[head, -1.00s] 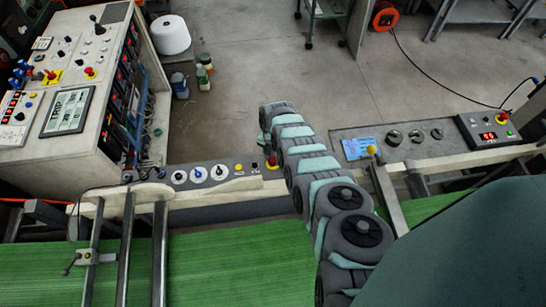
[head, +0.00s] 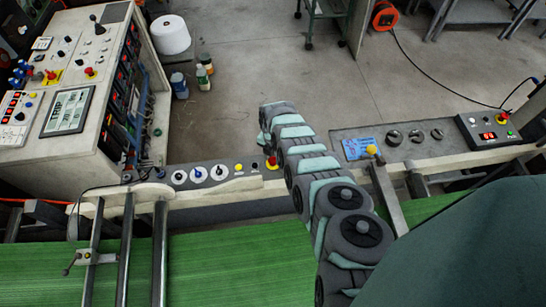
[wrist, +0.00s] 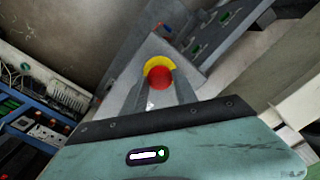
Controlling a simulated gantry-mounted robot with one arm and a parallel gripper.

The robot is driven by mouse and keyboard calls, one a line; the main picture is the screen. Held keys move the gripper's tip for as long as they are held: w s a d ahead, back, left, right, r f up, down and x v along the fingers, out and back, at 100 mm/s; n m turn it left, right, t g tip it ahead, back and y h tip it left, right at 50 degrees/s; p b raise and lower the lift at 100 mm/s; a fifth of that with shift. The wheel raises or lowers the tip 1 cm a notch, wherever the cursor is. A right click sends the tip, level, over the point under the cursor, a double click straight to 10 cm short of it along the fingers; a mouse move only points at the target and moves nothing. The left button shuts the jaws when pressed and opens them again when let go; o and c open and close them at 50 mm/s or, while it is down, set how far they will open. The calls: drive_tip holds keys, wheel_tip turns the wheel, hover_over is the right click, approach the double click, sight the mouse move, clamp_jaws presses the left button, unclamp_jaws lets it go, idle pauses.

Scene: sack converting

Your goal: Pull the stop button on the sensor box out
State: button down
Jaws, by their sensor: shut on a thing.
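A red stop button (wrist: 159,78) with a yellow ring (wrist: 158,63) shows in the wrist view on a grey box (wrist: 150,50). My gripper (wrist: 160,87) has one grey finger on either side of the red button and is shut on it. The lower part of the button is partly hidden between the fingers. In the head view my arm hides the gripper and the button it holds, so I cannot tell there how far out the button stands.
In the head view, a panel with dials (head: 198,174) and a red button (head: 272,162) lies left of my arm. A box with a red display (head: 488,135) and its own red button (head: 502,118) stands at the right. A control console (head: 68,110) is at the left.

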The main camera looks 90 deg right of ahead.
drive_tip(key=shift+r, duration=0.1)
drive_tip(key=shift+r+p, duration=0.5)
drive_tip(key=shift+p, duration=0.15)
drive_tip(key=c, duration=0.9)
unclamp_jaws()
drive_tip(key=shift+f, duration=0.1)
drive_tip(key=shift+c, duration=0.2)
